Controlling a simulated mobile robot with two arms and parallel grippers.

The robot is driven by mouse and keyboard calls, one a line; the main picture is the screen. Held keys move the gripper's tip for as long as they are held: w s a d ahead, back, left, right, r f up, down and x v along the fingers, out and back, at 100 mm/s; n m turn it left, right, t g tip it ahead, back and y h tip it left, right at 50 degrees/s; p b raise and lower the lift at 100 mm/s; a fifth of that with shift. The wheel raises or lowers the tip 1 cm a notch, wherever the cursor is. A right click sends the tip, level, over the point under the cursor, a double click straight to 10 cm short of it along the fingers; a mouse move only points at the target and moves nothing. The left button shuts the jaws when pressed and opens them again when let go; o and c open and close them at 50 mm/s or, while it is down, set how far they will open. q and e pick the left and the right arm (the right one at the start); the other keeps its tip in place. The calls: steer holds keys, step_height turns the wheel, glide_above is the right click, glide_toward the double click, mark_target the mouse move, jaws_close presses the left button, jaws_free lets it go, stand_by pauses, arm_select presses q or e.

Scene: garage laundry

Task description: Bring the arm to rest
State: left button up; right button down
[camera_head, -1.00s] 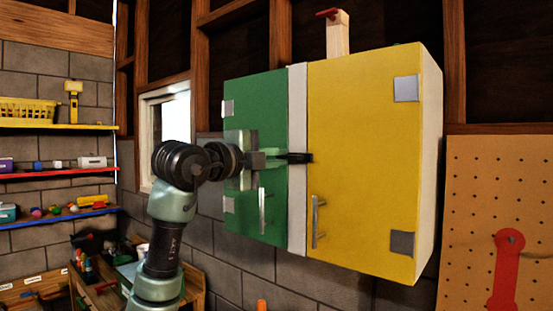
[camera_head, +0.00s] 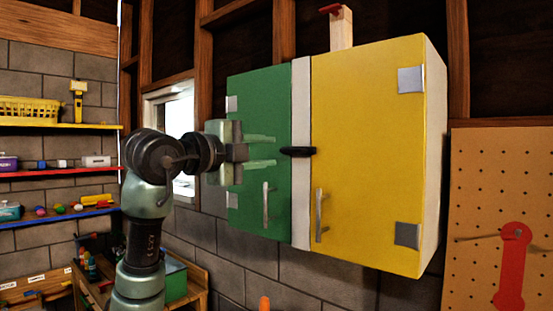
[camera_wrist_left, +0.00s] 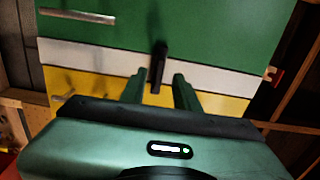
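My left gripper (camera_head: 276,151) is in front of the green door in the head view, its two fingers apart with nothing between them. It also shows in the left wrist view (camera_wrist_left: 160,84), open, with the black latch beyond its fingertips. The wall cabinet has a green door (camera_head: 258,100) on the left and a yellow door (camera_head: 365,150) on the right, both closed. The black latch (camera_head: 298,152) lies horizontally across the white strip (camera_head: 301,200) between the doors. The latch also shows in the left wrist view (camera_wrist_left: 159,62). My right gripper is in neither view.
Shelves with a yellow basket (camera_head: 30,110) and small items are on the left wall. A workbench (camera_head: 190,285) stands below them. A pegboard (camera_head: 500,190) with a red tool (camera_head: 513,265) hangs at the right. A window (camera_head: 172,115) is behind my arm.

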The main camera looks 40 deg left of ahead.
arm_select(q)
steer(key=s, duration=0.2)
steer(key=shift+s+a, duration=0.1)
steer(key=shift+s, duration=0.25)
